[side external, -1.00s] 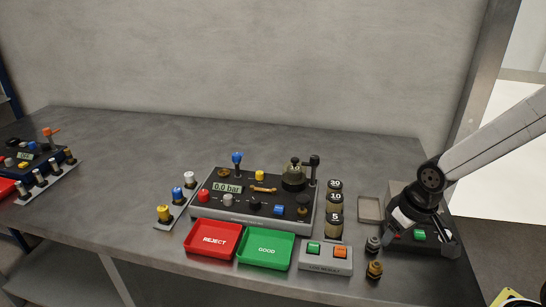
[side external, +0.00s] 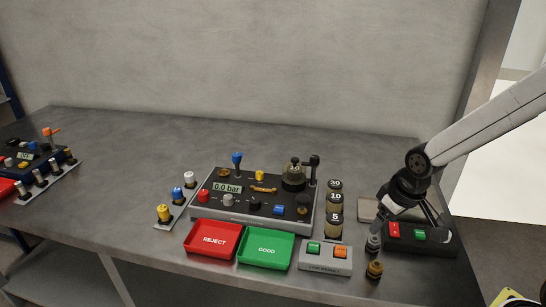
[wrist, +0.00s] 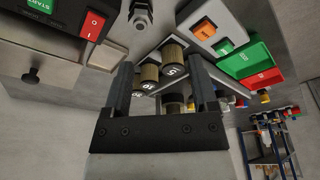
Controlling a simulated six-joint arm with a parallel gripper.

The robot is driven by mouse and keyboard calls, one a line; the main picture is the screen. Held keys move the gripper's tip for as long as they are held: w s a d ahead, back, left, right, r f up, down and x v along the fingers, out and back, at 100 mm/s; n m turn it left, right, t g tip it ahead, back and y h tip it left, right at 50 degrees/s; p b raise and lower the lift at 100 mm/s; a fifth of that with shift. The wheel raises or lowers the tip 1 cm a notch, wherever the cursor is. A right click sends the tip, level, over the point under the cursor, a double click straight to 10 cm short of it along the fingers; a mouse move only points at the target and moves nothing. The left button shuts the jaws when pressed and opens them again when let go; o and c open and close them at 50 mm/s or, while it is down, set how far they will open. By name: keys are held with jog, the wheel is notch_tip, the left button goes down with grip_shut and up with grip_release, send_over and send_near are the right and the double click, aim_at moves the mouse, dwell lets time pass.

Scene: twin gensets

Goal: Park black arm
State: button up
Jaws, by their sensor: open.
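My gripper (side external: 408,220) is open, pointing down at the right of the bench above a black switch box (side external: 430,240). In the wrist view its two dark fingers (wrist: 160,75) are spread with nothing held between them; the weights show beyond. A black upright lever with a round knob (side external: 314,163) stands at the right back corner of the gauge panel (side external: 236,206), well left of my gripper. Beside it a jar-like weight marked 10 (side external: 293,177) sits on the panel. The panel display (side external: 227,188) reads 0.0 bar.
Weights marked 20, 10 and 5 (side external: 335,222) stand between panel and gripper. A grey fitting (side external: 373,243) and brass fitting (side external: 375,269) stand near my gripper. Red REJECT (side external: 189,243) and green GOOD (side external: 242,259) trays and a button box (side external: 325,268) lie in front. The back of the bench is clear.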

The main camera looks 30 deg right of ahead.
aim_at(315, 157)
jog(key=w+d+r+n, duration=0.1)
jog(key=w+r, duration=0.1)
jog(key=w, duration=0.6)
jog(key=w+d+r+n+y, duration=0.1)
jog(key=w+d+r, duration=0.1)
jog(key=w, duration=0.6)
jog(key=w+d+r+n+t, duration=0.1)
jog(key=w+r, duration=0.3)
jog(key=w, duration=0.4)
jog(key=shift+d+r+n+y, duration=0.15)
jog(key=shift+n+y, duration=0.25)
jog(key=shift+n, duration=0.2)
jog(key=shift+w+f, duration=0.1)
jog(key=shift+f, duration=0.1)
jog(key=shift+x, duration=3.75)
jog(key=shift+w, duration=0.1)
jog(key=shift+r, duration=0.1)
grip_shut()
